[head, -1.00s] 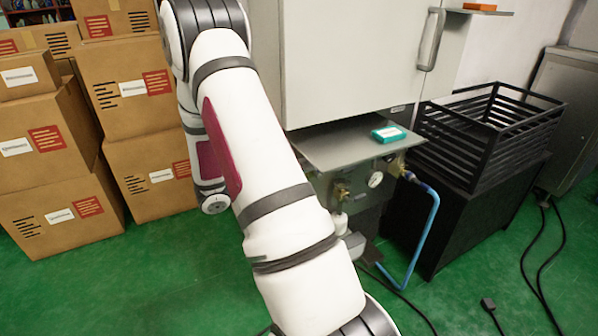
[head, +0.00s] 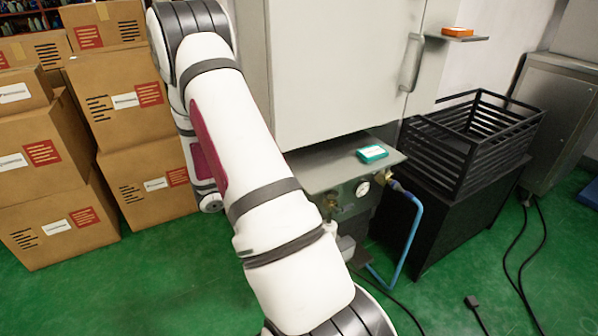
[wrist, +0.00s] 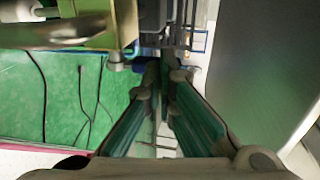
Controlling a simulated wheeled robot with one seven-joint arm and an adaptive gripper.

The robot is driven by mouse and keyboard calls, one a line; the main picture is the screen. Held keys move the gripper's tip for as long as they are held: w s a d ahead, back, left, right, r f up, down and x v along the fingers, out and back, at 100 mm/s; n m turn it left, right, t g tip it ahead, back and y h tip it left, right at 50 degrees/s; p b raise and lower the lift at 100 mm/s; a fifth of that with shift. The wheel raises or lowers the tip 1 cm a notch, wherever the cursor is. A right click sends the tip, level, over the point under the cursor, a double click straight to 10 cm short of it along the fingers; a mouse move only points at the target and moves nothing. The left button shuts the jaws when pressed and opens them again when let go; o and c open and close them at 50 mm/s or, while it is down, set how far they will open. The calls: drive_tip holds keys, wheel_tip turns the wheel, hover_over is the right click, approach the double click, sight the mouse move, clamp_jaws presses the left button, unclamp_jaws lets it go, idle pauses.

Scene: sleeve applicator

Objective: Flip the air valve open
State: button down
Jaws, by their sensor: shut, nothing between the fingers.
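In the head view the air fittings sit on the front panel under the grey cabinet (head: 345,75). A brass fitting (head: 393,184) at the panel's right end joins a blue hose (head: 413,235); I cannot make out the valve's lever or its position. A round gauge (head: 362,190) and another brass fitting (head: 331,202) are to its left. My arm hides my gripper in the head view. In the wrist view my gripper (wrist: 164,72) is shut and empty, its green-padded fingers converging. A small blue part (wrist: 140,67) shows just left of the fingertips; I cannot tell whether they touch.
A metal shelf (head: 325,172) juts out above the panel, with a teal box (head: 372,153) on it. A black slatted crate (head: 470,145) stands on a black stand (head: 455,210) at right. Cartons (head: 130,100) are stacked at left. Cables (head: 522,260) lie on the green floor.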

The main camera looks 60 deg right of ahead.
drive_tip(key=p, duration=0.3)
drive_tip(key=shift+s+d+r, duration=0.25)
drive_tip(key=shift+d+r, duration=0.1)
drive_tip(key=shift+d, duration=0.1)
drive_tip(key=r+p+v, duration=0.1)
drive_tip(key=p+v, duration=0.3)
drive_tip(key=v, duration=0.9)
drive_tip(key=shift+a+r, duration=0.2)
drive_tip(key=shift+a, duration=0.05)
drive_tip(key=shift+w, duration=0.1)
drive_tip(key=shift+f+y, duration=0.1)
drive_tip(key=shift+y, duration=0.2)
